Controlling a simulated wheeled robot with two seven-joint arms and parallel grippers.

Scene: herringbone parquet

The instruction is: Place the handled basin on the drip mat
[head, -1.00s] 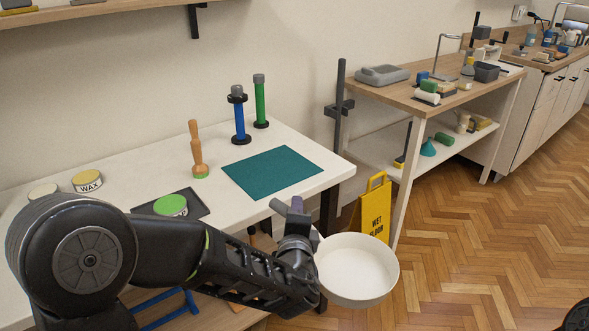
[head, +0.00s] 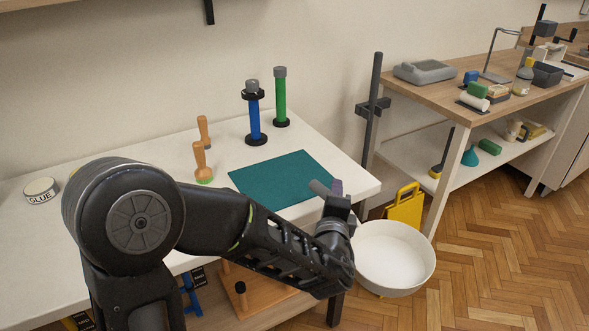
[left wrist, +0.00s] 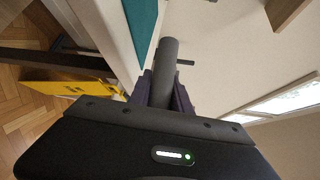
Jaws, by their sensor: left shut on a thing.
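The white round basin (head: 394,258) hangs upright and looks empty, off the front right corner of the white table, over the floor. My left gripper (head: 337,190) is shut on its grey handle (head: 319,187). In the left wrist view, the grey handle (left wrist: 167,62) stands between the purple fingers of the left gripper (left wrist: 163,90); the bowl is hidden there. The teal drip mat (head: 275,178) lies flat and bare on the table, behind and left of the basin. Its edge shows in the left wrist view (left wrist: 141,22). My right gripper is not in view.
Behind the mat stand a blue post (head: 254,118) and a green post (head: 281,98). Two wooden brush-like tools stand left of it, one a green-tipped brush (head: 202,164). A glue tin (head: 41,190) is far left. A yellow sign (head: 405,209) stands behind the basin.

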